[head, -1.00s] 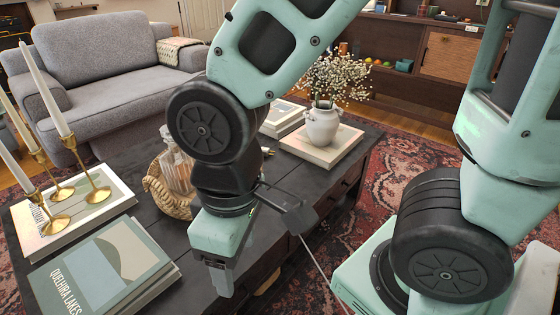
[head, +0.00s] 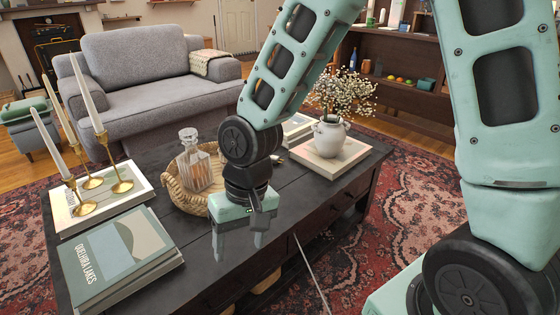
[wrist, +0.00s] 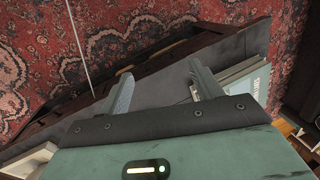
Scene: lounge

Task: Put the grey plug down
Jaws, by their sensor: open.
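My gripper (head: 238,247) hangs over the front part of the dark coffee table (head: 205,262), with its fingers pointing down. In the wrist view its two fingers (wrist: 163,88) are spread apart, with only bare dark tabletop visible between them. I cannot pick out the grey plug for certain in either view. A small pale item (head: 278,159) lies on the table behind my wrist, too small to identify. A thin grey line (head: 312,275), perhaps a cord, runs down past the table's front edge; it also shows in the wrist view (wrist: 77,40).
A wicker tray (head: 180,197) with a glass decanter (head: 194,170) stands behind my gripper. Books (head: 122,258) and brass candlesticks (head: 88,183) are at the left. A white flower vase (head: 329,136) stands on a book at the right. Bare tabletop lies between them.

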